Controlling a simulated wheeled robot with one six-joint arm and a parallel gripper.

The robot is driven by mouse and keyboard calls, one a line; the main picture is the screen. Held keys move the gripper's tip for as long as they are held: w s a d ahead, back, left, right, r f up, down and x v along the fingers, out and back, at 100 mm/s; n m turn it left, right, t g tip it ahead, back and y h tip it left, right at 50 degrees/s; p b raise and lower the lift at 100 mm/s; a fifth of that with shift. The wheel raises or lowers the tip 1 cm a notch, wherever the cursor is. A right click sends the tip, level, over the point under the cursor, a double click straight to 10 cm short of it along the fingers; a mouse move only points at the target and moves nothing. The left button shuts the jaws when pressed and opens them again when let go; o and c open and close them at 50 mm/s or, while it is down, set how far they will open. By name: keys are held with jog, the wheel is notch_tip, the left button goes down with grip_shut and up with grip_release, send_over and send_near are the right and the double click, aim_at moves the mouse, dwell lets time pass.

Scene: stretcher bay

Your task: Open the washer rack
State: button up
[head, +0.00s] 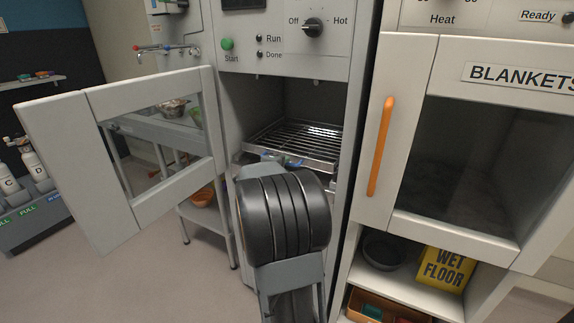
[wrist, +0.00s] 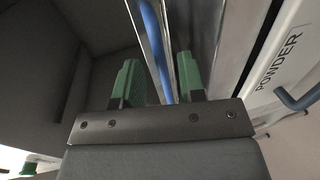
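The washer rack (head: 305,140) is a metal wire shelf inside the washer cavity, behind an open door. Its front edge has a blue handle (head: 268,155), partly hidden by my arm in the head view. In the wrist view, the blue handle (wrist: 150,25) runs as a bar between the two green fingers of my gripper (wrist: 157,78). The fingers stand apart, one on each side of the bar, with gaps showing. I cannot tell whether either finger touches it.
The washer door (head: 60,130) stands swung open to the left. A blanket warmer (head: 390,150) with an orange handle (head: 380,147) is close on the right. In the wrist view, a white panel marked POWDER (wrist: 270,75) with a blue handle (wrist: 300,99) is at the right.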

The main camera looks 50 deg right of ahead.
jog(key=shift+x, duration=1.55)
grip_shut()
